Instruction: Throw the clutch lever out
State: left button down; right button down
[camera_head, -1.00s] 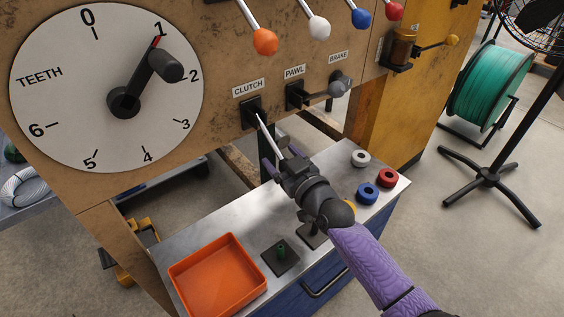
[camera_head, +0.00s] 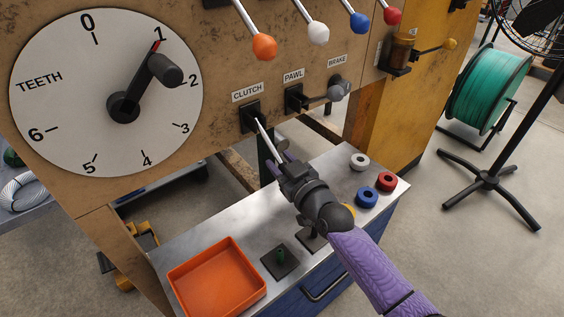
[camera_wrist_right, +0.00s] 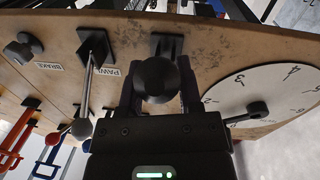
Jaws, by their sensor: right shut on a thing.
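The clutch lever (camera_head: 265,136) is a thin bright rod that comes out of a black slotted mount (camera_head: 250,116) under the CLUTCH label and slants down to the right. Its dark round knob (camera_wrist_right: 157,78) shows in the right wrist view between the two fingers. My right gripper (camera_head: 278,160) is shut on the clutch lever at its knob end, in front of the panel and above the metal bench top. The fingers partly hide the lever's end in the head view. My left gripper is not in view.
The pawl lever (camera_head: 315,98) and brake lever (camera_head: 338,90) sit right of the clutch. A TEETH dial (camera_head: 60,110) is at left, its pointer near 1. Coloured-knob levers hang above. The bench (camera_head: 215,215) holds an orange tray (camera_head: 178,277) and several small spools.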

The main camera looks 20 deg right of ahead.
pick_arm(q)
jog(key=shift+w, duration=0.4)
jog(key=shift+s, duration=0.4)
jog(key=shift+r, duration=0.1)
